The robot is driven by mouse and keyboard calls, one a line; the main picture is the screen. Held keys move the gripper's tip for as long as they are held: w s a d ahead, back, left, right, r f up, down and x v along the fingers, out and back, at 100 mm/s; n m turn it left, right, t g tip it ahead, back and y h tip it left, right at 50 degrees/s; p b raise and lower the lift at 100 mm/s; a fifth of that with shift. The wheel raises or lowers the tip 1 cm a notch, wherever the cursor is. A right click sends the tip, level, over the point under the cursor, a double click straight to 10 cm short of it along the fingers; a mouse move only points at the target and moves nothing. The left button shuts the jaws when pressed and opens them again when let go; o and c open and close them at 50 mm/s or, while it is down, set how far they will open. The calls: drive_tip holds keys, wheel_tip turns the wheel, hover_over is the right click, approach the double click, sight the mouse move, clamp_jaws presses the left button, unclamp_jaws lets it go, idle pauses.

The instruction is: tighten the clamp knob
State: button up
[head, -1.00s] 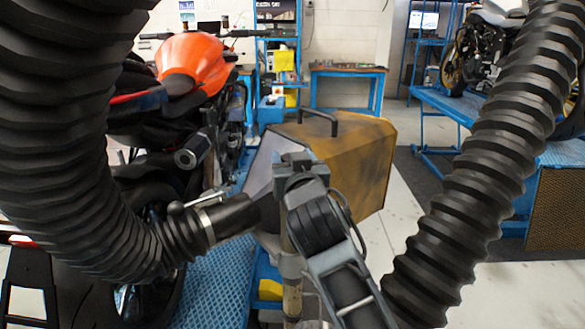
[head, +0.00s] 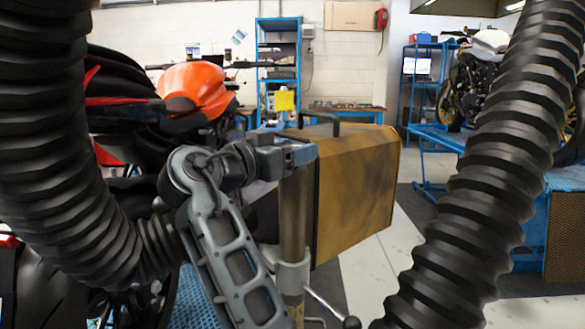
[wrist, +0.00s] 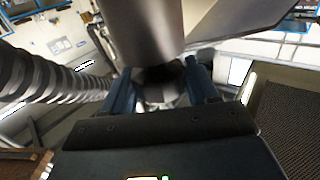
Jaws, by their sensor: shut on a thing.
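My gripper (head: 303,154) is at the top of an upright metal post (head: 293,225) and points right. In the wrist view its blue fingers (wrist: 163,88) are closed around a dark part at the end of a thick grey cylinder, apparently this post's top; the exact part gripped is unclear. Lower on the post, a grey collar (head: 292,276) carries a thin lever with a black knob (head: 351,322), low in the picture and apart from my gripper. Which knob is the clamp knob is unclear. My arm covers most of the clamped hose end to the left.
Thick black hoses hang at left (head: 55,150) and right (head: 480,165). A yellow-brown box (head: 360,190) with a black handle stands just behind the post. An orange-tanked motorcycle (head: 197,88) is at left. Another motorcycle is on a blue lift at right. Floor shows right of the box.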

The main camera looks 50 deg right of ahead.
drive_tip(key=m+g+b, duration=0.1)
drive_tip(key=g, duration=0.1)
drive_tip(key=m+g+y+b, duration=0.1)
drive_tip(key=m+g, duration=0.1)
drive_tip(key=g, duration=0.1)
drive_tip(key=shift+f+m, duration=0.15)
drive_tip(key=shift+m, duration=0.15)
drive_tip(key=shift+m+g+y+b, duration=0.9)
drive_tip(key=shift+m+g, duration=0.6)
drive_tip(key=shift+g, duration=0.8)
drive_tip(key=o, duration=1)
drive_tip(key=shift+c, duration=0.2)
drive_tip(key=v, duration=0.7)
drive_tip(key=shift+w+a+b, duration=0.25)
drive_tip(key=shift+w+b, duration=0.05)
drive_tip(key=shift+w, duration=0.05)
